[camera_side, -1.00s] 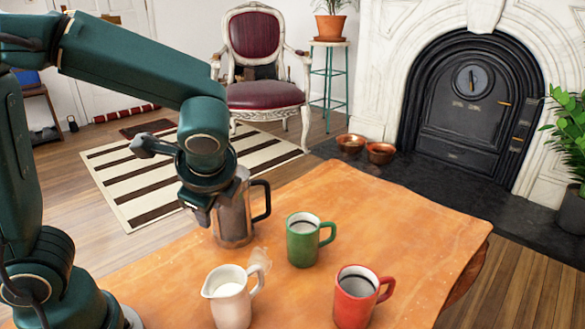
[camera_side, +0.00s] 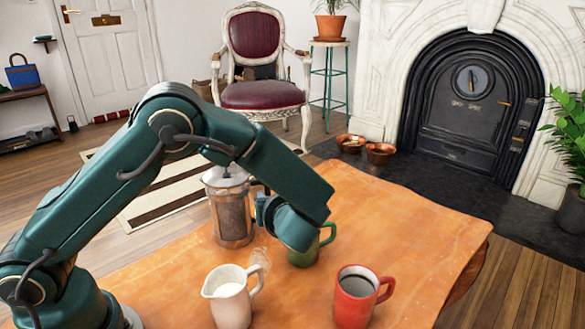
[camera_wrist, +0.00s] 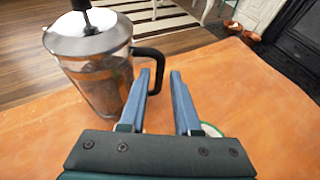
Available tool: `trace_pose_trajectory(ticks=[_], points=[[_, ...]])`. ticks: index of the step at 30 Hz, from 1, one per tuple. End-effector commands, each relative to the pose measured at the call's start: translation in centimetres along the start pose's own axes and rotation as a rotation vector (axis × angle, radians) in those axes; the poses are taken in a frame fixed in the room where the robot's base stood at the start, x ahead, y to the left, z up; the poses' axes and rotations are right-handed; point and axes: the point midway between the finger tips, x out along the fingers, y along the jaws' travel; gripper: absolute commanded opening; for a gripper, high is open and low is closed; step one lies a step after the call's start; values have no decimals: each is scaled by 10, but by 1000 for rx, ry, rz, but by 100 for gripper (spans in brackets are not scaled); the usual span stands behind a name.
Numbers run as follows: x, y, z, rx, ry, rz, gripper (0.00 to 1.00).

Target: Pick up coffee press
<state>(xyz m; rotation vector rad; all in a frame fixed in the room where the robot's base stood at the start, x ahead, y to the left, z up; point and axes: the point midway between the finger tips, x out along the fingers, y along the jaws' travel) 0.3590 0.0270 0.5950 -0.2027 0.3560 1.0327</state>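The coffee press (camera_side: 232,208) stands upright on the wooden table, a glass and metal body with a lid and plunger knob. In the wrist view the coffee press (camera_wrist: 95,65) fills the upper left, and its black handle (camera_wrist: 150,53) points right toward the fingertips. My gripper (camera_side: 263,206) is low on the handle side of the press. In the wrist view my gripper (camera_wrist: 160,76) has its two blue fingers apart with a gap between them, close to the handle. I cannot tell whether they touch it. My arm hides part of the handle in the side view.
A green mug (camera_side: 302,258) stands under my forearm, partly hidden. A white milk jug (camera_side: 230,300) and a red mug (camera_side: 354,300) stand at the front of the table (camera_side: 420,230). The table's right side is clear.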

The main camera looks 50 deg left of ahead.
Motion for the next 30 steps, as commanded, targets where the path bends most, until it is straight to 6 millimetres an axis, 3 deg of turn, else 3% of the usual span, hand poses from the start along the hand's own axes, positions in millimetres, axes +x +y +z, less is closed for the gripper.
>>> trace_pose_trajectory(ticks=[8,18,26,27,29,30], points=[[24,0,0,-1,1,2,31],[68,0,2,-3,3,0,31],[71,-1,2,-3,3,-3,31],[71,-1,2,-3,3,-3,27],[71,-1,2,-3,3,-3,4],[71,-1,2,-3,3,-3,0]])
